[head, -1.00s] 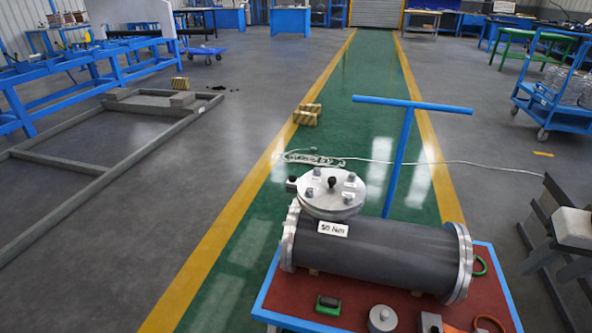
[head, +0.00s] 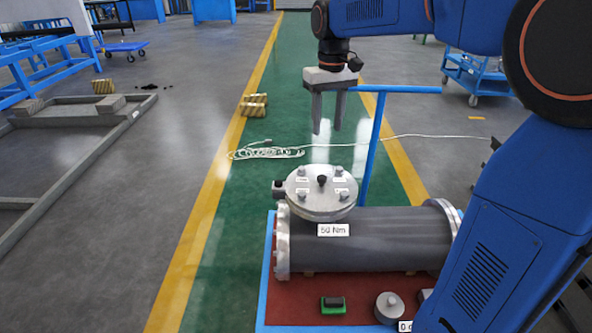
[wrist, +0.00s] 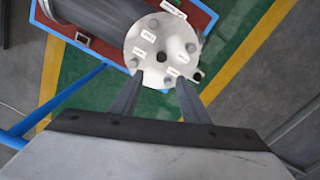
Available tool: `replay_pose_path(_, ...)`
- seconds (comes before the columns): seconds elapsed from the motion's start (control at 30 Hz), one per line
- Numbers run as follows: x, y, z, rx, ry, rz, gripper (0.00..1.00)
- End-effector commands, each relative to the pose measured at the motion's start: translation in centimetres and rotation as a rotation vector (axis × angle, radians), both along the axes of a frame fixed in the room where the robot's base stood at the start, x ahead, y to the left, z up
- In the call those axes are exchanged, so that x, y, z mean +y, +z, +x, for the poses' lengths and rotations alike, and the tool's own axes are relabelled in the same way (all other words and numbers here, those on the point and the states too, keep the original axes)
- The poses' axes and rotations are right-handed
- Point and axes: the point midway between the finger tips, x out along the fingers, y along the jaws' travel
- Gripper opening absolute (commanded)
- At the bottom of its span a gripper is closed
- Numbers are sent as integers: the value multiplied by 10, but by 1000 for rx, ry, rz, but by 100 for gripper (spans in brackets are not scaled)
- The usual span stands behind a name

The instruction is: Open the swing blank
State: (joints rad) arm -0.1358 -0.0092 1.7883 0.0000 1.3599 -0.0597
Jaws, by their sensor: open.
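The swing blank (head: 322,203) is a round silver disc with several bolts, small labels and a dark central knob. It lies flat on top of the dark grey flanged shell (head: 375,240), near its left end. A dark hinge-like block (head: 279,188) sits at the disc's left edge. My gripper (head: 325,130) hangs open and empty, pointing down, above and behind the disc. In the wrist view, the disc (wrist: 162,35) shows beyond the two fingertips (wrist: 160,85), which are apart from each other. I cannot tell any contact with it.
The shell rests on a red-topped cart (head: 300,305) with a blue frame and an upright blue T-shaped handle (head: 372,150). A green-and-black item (head: 333,304) and a grey weight (head: 389,307) lie in front. A white cable (head: 265,150) lies on the green floor lane behind.

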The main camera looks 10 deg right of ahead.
Motion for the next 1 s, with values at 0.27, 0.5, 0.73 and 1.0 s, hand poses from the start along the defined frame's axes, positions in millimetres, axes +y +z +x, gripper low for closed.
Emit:
replay_pose_path(0.27,1,-22,2,6,1,-1,42)
replay_pose_path(0.5,1,-63,2,6,1,-1,42)
replay_pose_path(0.73,1,-104,2,6,1,-1,42)
replay_pose_path(1.0,1,-148,2,5,1,-1,42)
